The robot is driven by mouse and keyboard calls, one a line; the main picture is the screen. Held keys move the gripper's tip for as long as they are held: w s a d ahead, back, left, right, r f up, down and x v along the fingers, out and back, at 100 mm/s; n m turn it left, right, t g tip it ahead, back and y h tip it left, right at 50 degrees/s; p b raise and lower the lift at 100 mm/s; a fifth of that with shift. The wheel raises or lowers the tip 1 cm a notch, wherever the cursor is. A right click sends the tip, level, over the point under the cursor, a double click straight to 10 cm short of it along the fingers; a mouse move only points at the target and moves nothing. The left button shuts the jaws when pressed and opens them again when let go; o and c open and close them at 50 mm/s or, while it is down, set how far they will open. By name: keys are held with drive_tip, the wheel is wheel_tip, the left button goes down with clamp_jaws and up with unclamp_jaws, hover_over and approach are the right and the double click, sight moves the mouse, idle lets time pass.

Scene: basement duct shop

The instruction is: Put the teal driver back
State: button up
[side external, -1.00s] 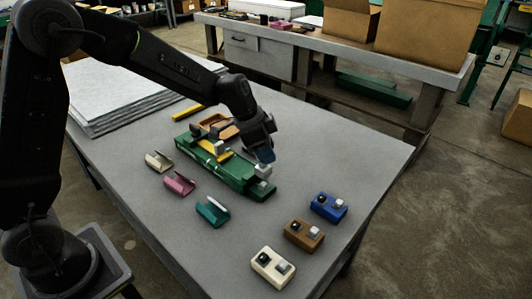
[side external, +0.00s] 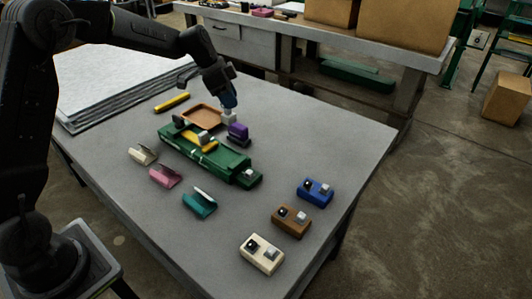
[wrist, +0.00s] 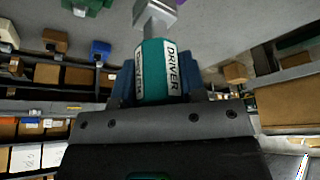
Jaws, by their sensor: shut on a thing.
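My gripper (wrist: 155,88) is shut on the teal driver (wrist: 151,72), which carries white labels reading DRIVER and a grey tip. In the side view my gripper (side external: 229,101) hangs at the back of the bench, near the right corner of the orange-brown tray (side external: 203,111) and behind the purple block (side external: 238,133). Only the grey tip (side external: 229,117) of the driver shows clearly there; its handle is mostly hidden. An empty teal open-topped cradle (side external: 198,205) lies at the front of the bench, well away from my gripper.
A pink cradle (side external: 165,177) and a cream cradle (side external: 142,154) stand left of the teal one. A green fixture (side external: 212,160) with a yellow part fills the middle. Blue (side external: 315,194), brown (side external: 290,222) and cream (side external: 261,258) blocks stand right. Grey sheets lie back left.

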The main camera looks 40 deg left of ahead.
drive_tip(key=shift+w+f, duration=0.15)
drive_tip(key=shift+w, duration=0.1)
drive_tip(key=shift+w+d+f, duration=0.75)
drive_tip(key=shift+d+f, duration=0.9)
drive_tip(key=shift+f, duration=0.1)
drive_tip(key=shift+w+d+f, duration=0.75)
drive_tip(key=shift+d+f, duration=0.85)
drive_tip(key=shift+f, duration=0.15)
drive_tip(key=shift+w+d+f, duration=0.75)
drive_tip(key=shift+d+f, duration=0.9)
drive_tip(key=shift+f, duration=0.1)
drive_tip(key=o, duration=0.9)
drive_tip(key=shift+f, duration=0.15)
drive_tip(key=shift+o, duration=0.2)
